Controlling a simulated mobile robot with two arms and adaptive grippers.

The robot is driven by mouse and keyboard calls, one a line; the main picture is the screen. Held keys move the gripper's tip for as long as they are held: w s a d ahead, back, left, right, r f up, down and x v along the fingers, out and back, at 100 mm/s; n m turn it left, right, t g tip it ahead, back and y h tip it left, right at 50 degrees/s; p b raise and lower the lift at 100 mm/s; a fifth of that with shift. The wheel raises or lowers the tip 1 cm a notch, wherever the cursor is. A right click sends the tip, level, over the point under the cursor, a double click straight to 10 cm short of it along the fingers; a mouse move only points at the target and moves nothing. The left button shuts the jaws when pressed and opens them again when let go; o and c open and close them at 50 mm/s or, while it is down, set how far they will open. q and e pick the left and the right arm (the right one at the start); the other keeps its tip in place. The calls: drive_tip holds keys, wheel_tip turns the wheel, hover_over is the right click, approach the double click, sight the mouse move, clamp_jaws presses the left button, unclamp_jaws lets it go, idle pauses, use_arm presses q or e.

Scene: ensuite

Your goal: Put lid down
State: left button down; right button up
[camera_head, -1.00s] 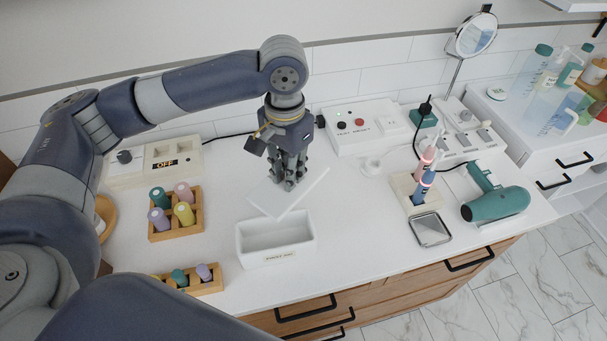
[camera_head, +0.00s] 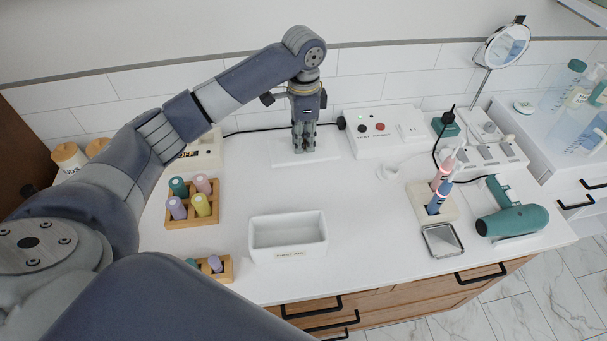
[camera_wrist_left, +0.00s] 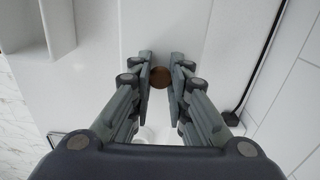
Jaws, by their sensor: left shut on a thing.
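My left gripper (camera_head: 304,150) points straight down near the back of the white counter. It is shut on the round brown knob (camera_wrist_left: 159,77) of the white lid. The lid (camera_head: 285,164) is a flat, level panel under the fingertips, and it also shows in the left wrist view (camera_wrist_left: 165,25). It is at or just above the counter; I cannot tell whether it touches. The white open box (camera_head: 288,256) stands in front of it, empty and uncovered. The box edge shows in the wrist view (camera_wrist_left: 60,25). My right gripper is not in view.
Wooden racks with coloured bottles (camera_head: 193,212) stand left of the box. A white socket panel (camera_head: 380,138) is behind on the right. Toothbrushes in a holder (camera_head: 433,207), a small square tray (camera_head: 441,240) and a green hair dryer (camera_head: 512,221) are to the right. A black cable (camera_head: 265,131) runs along the wall.

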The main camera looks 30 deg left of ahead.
use_arm(q)
wheel_tip(320, 180, down, 10)
drive_tip(key=shift+r+p, duration=0.15)
drive_tip(key=shift+p, duration=0.75)
drive_tip(key=c, duration=1.5)
unclamp_jaws()
drive_tip(key=shift+c, duration=0.2)
wheel_tip(320, 180, up, 12)
drive_tip(key=shift+b, duration=0.9)
drive_tip(key=shift+s, duration=0.1)
